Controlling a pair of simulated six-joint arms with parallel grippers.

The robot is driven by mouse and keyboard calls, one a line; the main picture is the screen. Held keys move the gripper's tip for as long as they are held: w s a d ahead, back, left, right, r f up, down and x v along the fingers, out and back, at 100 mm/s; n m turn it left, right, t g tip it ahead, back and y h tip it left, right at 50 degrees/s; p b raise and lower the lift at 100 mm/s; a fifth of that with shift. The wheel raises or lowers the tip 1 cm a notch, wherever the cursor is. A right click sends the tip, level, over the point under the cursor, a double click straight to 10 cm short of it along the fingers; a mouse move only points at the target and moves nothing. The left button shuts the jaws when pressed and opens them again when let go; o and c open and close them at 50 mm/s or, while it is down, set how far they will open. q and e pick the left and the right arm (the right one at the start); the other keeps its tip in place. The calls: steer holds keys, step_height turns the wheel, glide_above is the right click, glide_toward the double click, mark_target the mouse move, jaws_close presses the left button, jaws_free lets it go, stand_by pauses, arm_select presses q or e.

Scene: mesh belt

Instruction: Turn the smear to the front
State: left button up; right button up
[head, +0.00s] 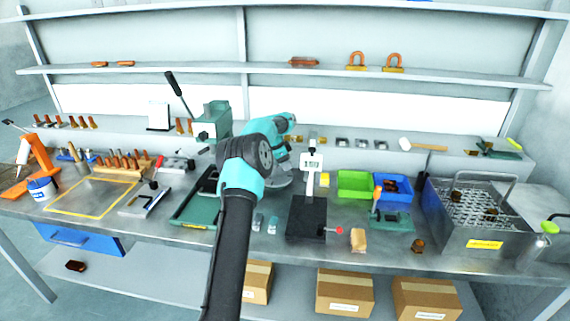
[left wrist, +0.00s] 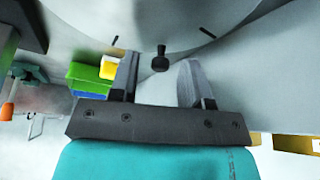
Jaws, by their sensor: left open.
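My left gripper (head: 287,160) is over the middle of the bench, partly hidden by its own arm in the head view. In the left wrist view its two fingers (left wrist: 158,80) stand apart with nothing gripped between them. Beyond the fingertips is a large pale grey round surface (left wrist: 230,50) with short dark marks and a small black knob (left wrist: 160,58) near the gap. In the head view a grey round edge (head: 278,183) shows beneath the gripper, mostly hidden. I cannot tell which mark, if any, is the smear. My right gripper is not in view.
A green bin (head: 354,197) and a blue bin (head: 393,200) stand to the right, beside a white display on a post (head: 312,161) above a black plate (head: 305,218). A metal basket tank (head: 470,238) is at far right. A green tray (head: 193,218) lies left of my arm.

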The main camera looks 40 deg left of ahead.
arm_select(q)
steer(key=v, duration=1.7)
steer(key=shift+r, duration=0.15)
steer(key=shift+s+a, duration=0.1)
